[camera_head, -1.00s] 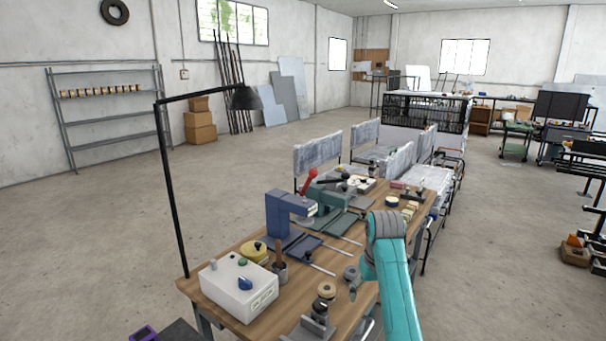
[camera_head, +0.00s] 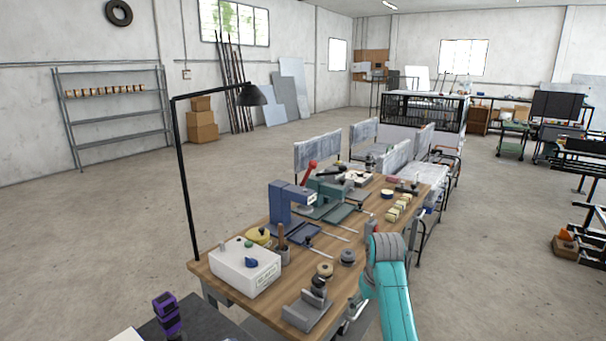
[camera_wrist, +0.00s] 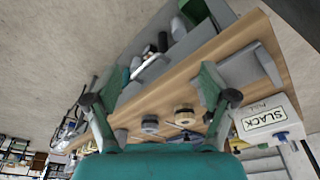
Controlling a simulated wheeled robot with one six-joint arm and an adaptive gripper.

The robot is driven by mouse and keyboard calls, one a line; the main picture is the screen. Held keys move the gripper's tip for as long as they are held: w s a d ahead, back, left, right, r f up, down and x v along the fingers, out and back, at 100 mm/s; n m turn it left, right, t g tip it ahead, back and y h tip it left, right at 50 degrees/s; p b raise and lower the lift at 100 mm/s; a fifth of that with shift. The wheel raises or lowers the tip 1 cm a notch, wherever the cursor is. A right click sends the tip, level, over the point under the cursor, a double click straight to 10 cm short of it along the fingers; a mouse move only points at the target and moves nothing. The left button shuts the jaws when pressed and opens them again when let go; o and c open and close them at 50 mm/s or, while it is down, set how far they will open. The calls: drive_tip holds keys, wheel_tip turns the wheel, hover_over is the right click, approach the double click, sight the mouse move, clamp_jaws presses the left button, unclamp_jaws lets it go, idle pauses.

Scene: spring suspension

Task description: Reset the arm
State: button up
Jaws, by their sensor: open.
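My arm (camera_head: 388,285) shows at the lower right in the head view, raised beside the near right edge of the workbench; the gripper itself is hidden there. In the wrist view my gripper (camera_wrist: 160,98) is open, its two dark-jointed fingers spread apart with nothing between them. The wooden workbench (camera_head: 285,290) lies beyond the fingers, and round parts (camera_wrist: 184,115) on it show in the gap, apart from the fingers.
A white box (camera_head: 245,268) and a blue press (camera_head: 283,205) stand on the bench. A grey block fixture (camera_head: 307,312) sits at its near edge. A black lamp post (camera_head: 183,180) rises at the left corner. The floor to the left is clear.

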drive_tip(key=s+f+t, duration=0.2)
drive_tip(key=s+f, duration=0.4)
drive_tip(key=f, duration=0.4)
drive_tip(key=s+f+t, duration=0.1)
drive_tip(key=s+f, duration=0.4)
drive_tip(key=f, duration=0.5)
drive_tip(key=s+f+m+t, duration=0.1)
drive_tip(key=s+f+t, duration=0.4)
drive_tip(key=s, duration=1.2)
drive_tip(key=s+r+t, duration=0.1)
drive_tip(key=s+r, duration=0.2)
drive_tip(key=s, duration=1.5)
drive_tip(key=s+r+t, duration=0.3)
drive_tip(key=s+r, duration=1.2)
drive_tip(key=r, duration=0.4)
drive_tip(key=shift+d+m+t, duration=0.3)
drive_tip(key=shift+d+m, duration=0.1)
drive_tip(key=shift+d, duration=0.05)
drive_tip(key=shift+r, duration=0.1)
